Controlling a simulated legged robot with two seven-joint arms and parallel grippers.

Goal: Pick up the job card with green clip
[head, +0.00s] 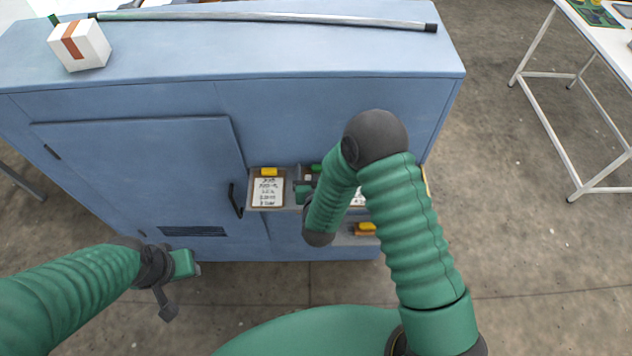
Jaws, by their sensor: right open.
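The job card with green clip (316,168) is in the shallow rack on the front of the blue cabinet. Only its green clip and a small part near it show; my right arm hides most of the card. My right gripper (302,192) is open at the rack, just in front of this card and partly hidden by its own forearm. I cannot tell whether it touches the card. My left gripper (181,272) hangs low at the left, in front of the cabinet and away from the rack; its jaw opening is unclear.
A card with a yellow clip (268,191) stands left of the green-clip one. Another yellow clip (366,229) shows lower right. The blue cabinet (330,110) has a black door handle (235,201). On its top lie a box (80,46) and a long metal bar (270,18).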

